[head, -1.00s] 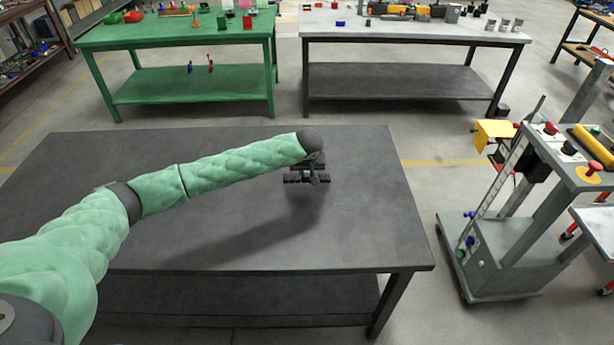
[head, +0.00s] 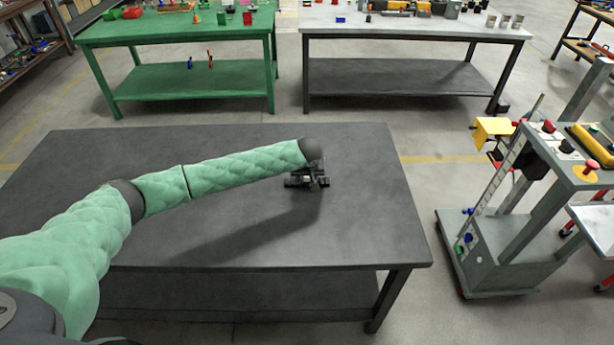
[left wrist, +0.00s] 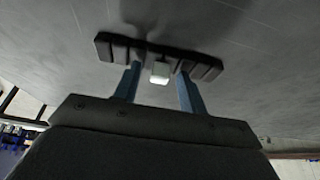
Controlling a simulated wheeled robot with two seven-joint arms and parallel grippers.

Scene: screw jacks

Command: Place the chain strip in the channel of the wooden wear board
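My left gripper (head: 307,181) is low over the dark table, right of its middle. In the left wrist view its two blue fingers (left wrist: 158,84) stand apart. A dark ribbed bar (left wrist: 120,46) runs across at their tips, and I cannot tell whether it is held or part of the gripper. A small pale block (left wrist: 160,73) shows between the fingertips, with narrow gaps beside it. I cannot make out the chain strip for certain. The wooden wear board cannot be picked out. My right gripper is not in view.
The dark table (head: 240,235) is bare around the gripper. A green bench (head: 175,32) and a grey-topped bench (head: 415,28) with small items stand behind. A grey wheeled cart (head: 510,245) stands to the right, apart from the table.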

